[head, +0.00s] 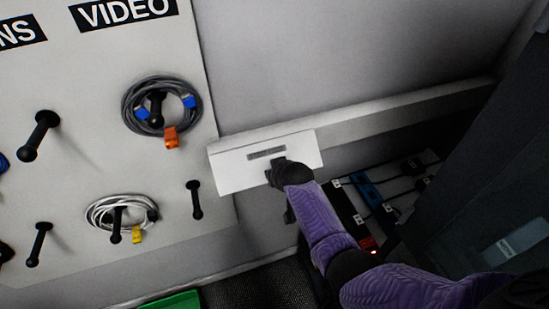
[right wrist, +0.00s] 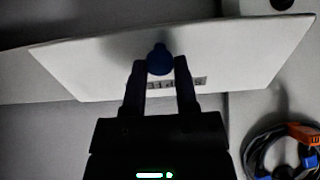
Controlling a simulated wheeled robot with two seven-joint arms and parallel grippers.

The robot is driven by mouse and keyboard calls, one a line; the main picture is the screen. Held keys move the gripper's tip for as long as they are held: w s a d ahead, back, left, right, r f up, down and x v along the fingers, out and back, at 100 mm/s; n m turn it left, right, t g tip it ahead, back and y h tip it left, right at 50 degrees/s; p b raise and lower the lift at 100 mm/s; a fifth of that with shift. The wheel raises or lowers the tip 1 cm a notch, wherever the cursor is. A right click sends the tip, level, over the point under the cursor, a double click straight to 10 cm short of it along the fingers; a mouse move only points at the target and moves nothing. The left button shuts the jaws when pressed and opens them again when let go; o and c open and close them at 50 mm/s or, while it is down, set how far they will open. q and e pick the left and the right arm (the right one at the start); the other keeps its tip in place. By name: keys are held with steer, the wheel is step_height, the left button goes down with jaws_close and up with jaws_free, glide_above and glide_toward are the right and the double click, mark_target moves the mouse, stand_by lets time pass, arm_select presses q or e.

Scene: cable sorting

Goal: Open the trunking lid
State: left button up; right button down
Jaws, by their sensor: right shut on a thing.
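The trunking lid (head: 236,173) is a white panel with a grey label, on the wall trunking right of the peg board. In the head view its lower edge hangs below the line of the trunking; I cannot tell how far it is tilted out. It fills the upper part of the right wrist view (right wrist: 90,68). My right gripper (head: 277,166) is at the lid's front, below the label. In the right wrist view its two fingers (right wrist: 160,72) are shut on a dark blue knob (right wrist: 160,58) on the lid. My left gripper is out of view.
The trunking (head: 400,112) runs right along the wall. The peg board (head: 75,75) holds a grey cable coil (head: 130,118) and a white cable coil (head: 95,213). A green tray (head: 175,302) is at the bottom. Power strips and plugs (head: 365,190) lie beyond my right forearm. A dark cabinet (head: 470,160) stands right.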

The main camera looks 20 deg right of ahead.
step_height(320, 180, up, 2)
steer(key=shift+r+g+p, duration=0.1)
steer(key=shift+g+p, duration=0.75)
steer(key=shift+g, duration=0.05)
steer(key=shift+r+g+p, duration=0.3)
steer(key=shift+r+g, duration=0.05)
steer(key=shift+g, duration=0.15)
step_height(320, 180, up, 2)
steer(key=g+p, duration=0.1)
steer(key=g, duration=0.1)
steer(key=shift+w+r+g, duration=0.1)
steer(key=shift+g, duration=0.2)
steer(key=shift+w+r+p, duration=0.25)
steer(key=shift+r+p, duration=0.2)
steer(key=shift+r, duration=0.5)
arm_select(q)
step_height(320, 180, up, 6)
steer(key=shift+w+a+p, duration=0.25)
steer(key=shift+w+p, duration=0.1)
steer(key=shift+p, duration=0.05)
arm_select(e)
steer(key=shift+w+r, duration=0.4)
steer(key=shift+r, duration=0.35)
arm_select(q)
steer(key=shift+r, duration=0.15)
arm_select(e)
steer(key=shift+w, duration=0.1)
